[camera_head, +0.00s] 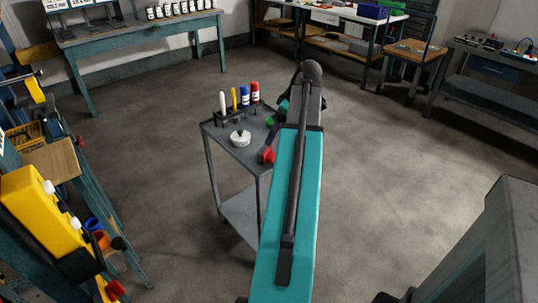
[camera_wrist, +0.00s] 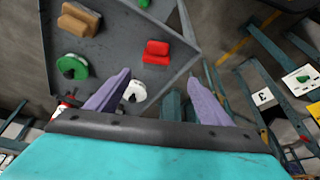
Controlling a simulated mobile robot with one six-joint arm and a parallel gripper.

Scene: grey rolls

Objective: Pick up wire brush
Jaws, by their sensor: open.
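A grey cart top (camera_wrist: 112,62) lies under my gripper (camera_wrist: 158,75) in the wrist view. My gripper's two purple fingers are spread apart with nothing between them. On the cart are a tan stepped block (camera_wrist: 79,18) at the upper left, a red stepped block (camera_wrist: 156,53) beyond the fingertips, a round green item (camera_wrist: 72,66) and a white round item (camera_wrist: 135,92) partly behind the left finger. I cannot tell for sure which of these is the wire brush. In the head view, the red block (camera_head: 267,155) sits beside my arm, which hides part of the cart.
In the head view, a rack of upright coloured bottles (camera_head: 238,105) stands at the cart's back edge. A teal workbench (camera_head: 135,38) is behind, and yellow equipment (camera_head: 45,215) is at the left. The floor (camera_head: 400,165) right of my arm is clear.

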